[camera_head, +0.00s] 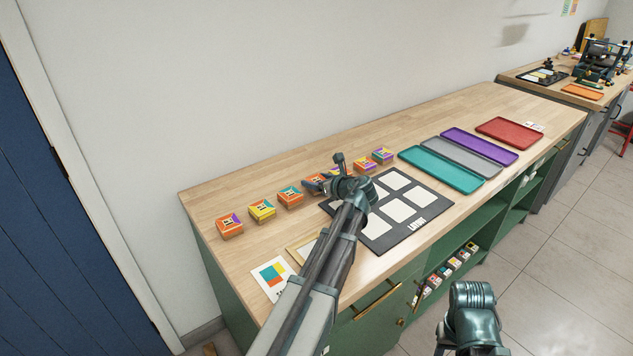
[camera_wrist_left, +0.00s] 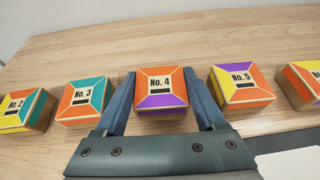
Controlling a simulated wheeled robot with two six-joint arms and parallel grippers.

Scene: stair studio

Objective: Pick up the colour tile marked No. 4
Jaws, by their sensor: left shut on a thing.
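In the head view my left gripper (camera_head: 328,172) is over the middle of the row and partly hides the tiles there. My right arm shows at the lower right, without its fingers.
The No. 3 tile (camera_wrist_left: 86,97) and No. 5 tile (camera_wrist_left: 240,84) stand close on either side. A black layout board (camera_head: 385,238) with pale squares lies in front of the row. Teal (camera_head: 440,170), grey and purple trays and a red tray (camera_head: 509,132) lie to the right.

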